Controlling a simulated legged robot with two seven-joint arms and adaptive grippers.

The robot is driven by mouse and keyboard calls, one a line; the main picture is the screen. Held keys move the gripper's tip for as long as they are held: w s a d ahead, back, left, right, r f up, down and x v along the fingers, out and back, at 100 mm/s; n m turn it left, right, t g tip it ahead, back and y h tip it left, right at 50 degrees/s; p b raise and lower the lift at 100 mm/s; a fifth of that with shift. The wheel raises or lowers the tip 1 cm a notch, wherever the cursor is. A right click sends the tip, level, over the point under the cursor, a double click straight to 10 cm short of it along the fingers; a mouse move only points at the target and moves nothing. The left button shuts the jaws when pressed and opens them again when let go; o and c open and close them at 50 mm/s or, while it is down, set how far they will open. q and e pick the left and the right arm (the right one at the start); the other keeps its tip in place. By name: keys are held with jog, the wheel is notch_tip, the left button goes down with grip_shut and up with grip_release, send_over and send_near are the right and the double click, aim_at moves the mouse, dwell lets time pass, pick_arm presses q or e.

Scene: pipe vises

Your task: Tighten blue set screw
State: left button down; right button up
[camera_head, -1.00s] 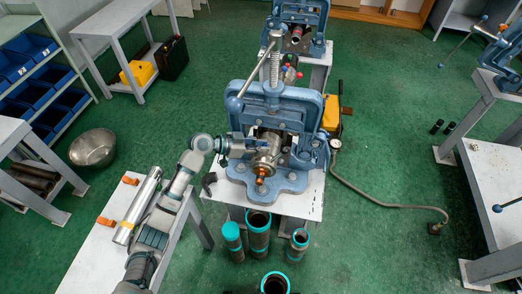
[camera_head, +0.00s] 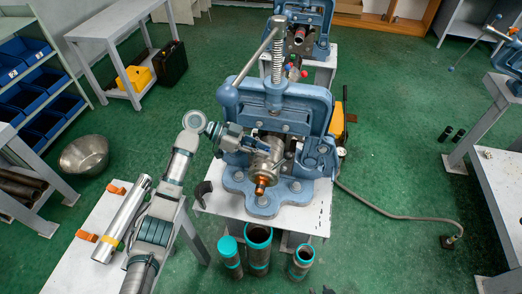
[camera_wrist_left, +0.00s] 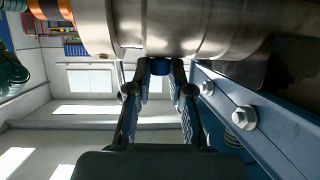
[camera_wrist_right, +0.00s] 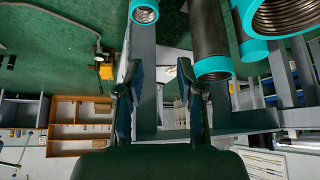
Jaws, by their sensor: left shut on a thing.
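A silvery metal cylinder with a copper-coloured tip (camera_head: 263,165) is held in the blue vise (camera_head: 275,115). In the left wrist view the cylinder (camera_wrist_left: 175,28) spans the top, and the blue set screw (camera_wrist_left: 160,66) shows small on its near side. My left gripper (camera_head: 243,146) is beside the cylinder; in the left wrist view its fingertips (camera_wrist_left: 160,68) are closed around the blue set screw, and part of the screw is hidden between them. My right gripper (camera_wrist_right: 160,75) is open and empty in its wrist view, low near the table frame and pipes.
Teal-ended pipes (camera_head: 258,248) stand in front of the vise table. A side table (camera_head: 100,225) with a silver tube (camera_head: 122,222) lies left. A metal bowl (camera_head: 84,155) is on the floor. A hose (camera_head: 395,215) runs along the green floor at right.

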pick_arm(q)
jog(key=shift+w+m+g+b, duration=0.25)
jog(key=shift+m+g+b, duration=0.45)
jog(key=shift+b, duration=0.55)
jog(key=shift+r+m+g+y+b, duration=0.25)
jog(key=shift+m+g+b, duration=0.45)
jog(key=shift+b, duration=0.5)
jog(key=shift+r, duration=0.1)
pick_arm(e)
jog(key=w+a+r+t+y, duration=0.3)
jog(key=w+a+r+t, duration=0.1)
jog(key=w+r+t, duration=0.6)
jog(key=shift+w+a+r+t, duration=0.3)
jog(key=shift+a+r+t, duration=0.1)
jog(key=shift+r+t, duration=0.4)
pick_arm(q)
jog(key=c, duration=1.2)
grip_release()
jog(key=shift+o, duration=0.7)
jog(key=shift+d+f, duration=0.1)
jog(key=shift+f, duration=0.1)
pick_arm(e)
jog(key=shift+w+f, duration=0.1)
jog(key=shift+w, duration=0.1)
pick_arm(q)
jog(key=shift+g, duration=0.3)
